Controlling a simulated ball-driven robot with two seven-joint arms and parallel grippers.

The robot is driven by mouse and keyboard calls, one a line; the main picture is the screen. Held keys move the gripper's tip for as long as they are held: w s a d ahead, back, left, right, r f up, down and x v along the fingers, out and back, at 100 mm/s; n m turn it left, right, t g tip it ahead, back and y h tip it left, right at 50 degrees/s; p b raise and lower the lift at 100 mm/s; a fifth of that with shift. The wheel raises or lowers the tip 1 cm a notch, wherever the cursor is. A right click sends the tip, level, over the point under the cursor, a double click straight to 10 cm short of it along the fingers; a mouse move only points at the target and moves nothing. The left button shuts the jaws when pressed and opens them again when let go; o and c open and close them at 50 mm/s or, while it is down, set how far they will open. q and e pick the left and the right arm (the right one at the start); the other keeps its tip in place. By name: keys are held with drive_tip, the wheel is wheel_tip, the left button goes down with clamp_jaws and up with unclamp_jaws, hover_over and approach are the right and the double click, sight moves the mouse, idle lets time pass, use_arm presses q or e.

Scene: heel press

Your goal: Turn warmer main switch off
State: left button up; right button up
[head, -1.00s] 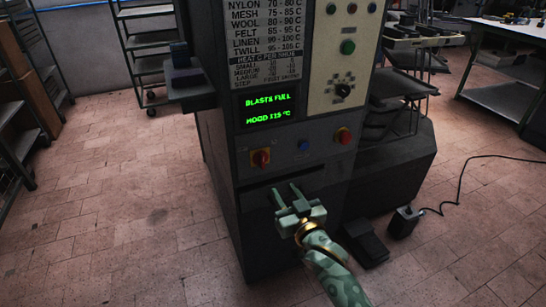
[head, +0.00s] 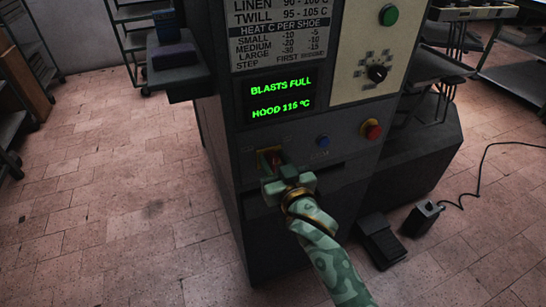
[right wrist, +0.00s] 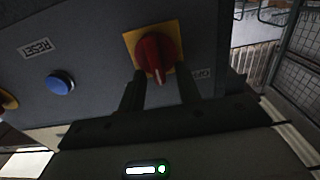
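The warmer's main switch is a red rotary knob on a yellow plate on the grey front panel. It shows in the right wrist view (right wrist: 153,50), with a pale mark on its lower part in the picture and an OFF label (right wrist: 201,73) beside the plate. In the head view the main switch (head: 270,157) is partly hidden by my right gripper (head: 271,163). In the right wrist view its two fingers (right wrist: 158,90) are apart, their tips at either side of the knob's lower edge. Contact cannot be told. My left gripper is not in view.
A blue RESET button (right wrist: 59,84) sits beside the switch, with a red knob (head: 372,129) beyond it. The green display (head: 281,97) reads BLASTS FULL, HOOD 115 °C. A ledge (head: 178,72) juts out left. A foot pedal (head: 381,241) lies on the floor.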

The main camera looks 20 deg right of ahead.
clamp_jaws()
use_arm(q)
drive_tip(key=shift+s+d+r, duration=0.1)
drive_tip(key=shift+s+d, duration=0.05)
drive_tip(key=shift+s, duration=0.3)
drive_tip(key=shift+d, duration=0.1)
